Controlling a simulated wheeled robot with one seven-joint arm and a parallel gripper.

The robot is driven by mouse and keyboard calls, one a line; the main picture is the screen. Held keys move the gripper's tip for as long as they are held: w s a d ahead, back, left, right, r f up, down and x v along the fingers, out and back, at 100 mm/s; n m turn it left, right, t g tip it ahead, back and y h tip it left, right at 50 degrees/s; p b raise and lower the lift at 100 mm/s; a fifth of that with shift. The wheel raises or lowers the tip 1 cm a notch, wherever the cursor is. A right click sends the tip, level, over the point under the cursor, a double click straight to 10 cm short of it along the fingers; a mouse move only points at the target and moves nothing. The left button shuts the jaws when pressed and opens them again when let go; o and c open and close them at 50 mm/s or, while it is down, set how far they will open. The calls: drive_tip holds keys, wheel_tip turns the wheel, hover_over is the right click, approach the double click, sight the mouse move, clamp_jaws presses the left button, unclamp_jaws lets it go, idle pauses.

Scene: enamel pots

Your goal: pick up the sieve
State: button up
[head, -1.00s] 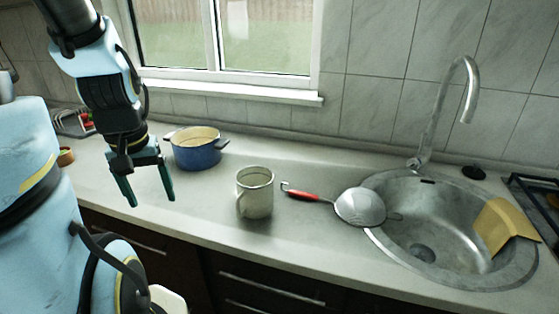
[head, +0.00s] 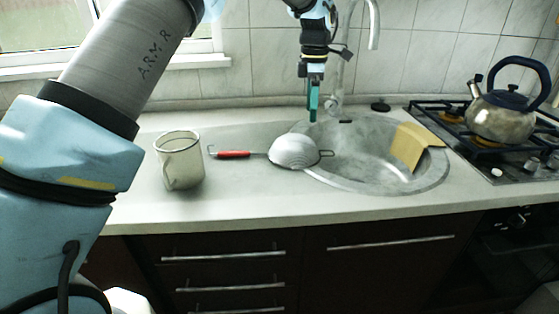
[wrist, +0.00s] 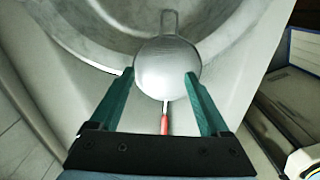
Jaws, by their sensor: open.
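The sieve (head: 293,151) lies bowl-side down with its mesh dome up on the counter, at the left rim of the sink. Its red handle (head: 233,154) points left and its end loop reaches over the sink rim. My gripper (head: 313,108) points down above and behind the sieve, apart from it. In the head view its fingers overlap, seen edge-on. In the wrist view my gripper (wrist: 160,76) is open and empty. The sieve's dome (wrist: 167,68) shows between the fingertips, with the red handle (wrist: 164,124) running toward the palm.
A cream mug (head: 181,162) stands on the counter left of the handle. The sink (head: 370,165) is on the right, with a yellow cloth (head: 407,147) over its edge and a tap (head: 338,75) behind my gripper. A kettle (head: 500,115) stands on the hob.

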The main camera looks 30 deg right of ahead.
drive_tip(key=s+d, duration=0.3)
drive_tip(key=d, duration=0.1)
hover_over(324, 152)
drive_tip(key=shift+n, duration=0.4)
drive_tip(key=f, duration=0.5)
drive_tip(key=shift+s+d+f+p, duration=0.15)
drive_tip(key=shift+s+d+p, duration=0.1)
drive_tip(key=shift+p, duration=0.15)
drive_tip(key=f, duration=0.1)
drive_tip(key=f+p, duration=0.1)
drive_tip(key=f, duration=0.1)
drive_tip(key=f+p, duration=0.1)
drive_tip(key=f, duration=0.1)
drive_tip(key=shift+w+a+f, duration=0.1)
drive_tip(key=shift+a+f, duration=0.05)
drive_tip(key=shift+a, duration=0.25)
drive_tip(key=shift+f, duration=0.4)
drive_tip(key=shift+f, duration=0.25)
clamp_jaws()
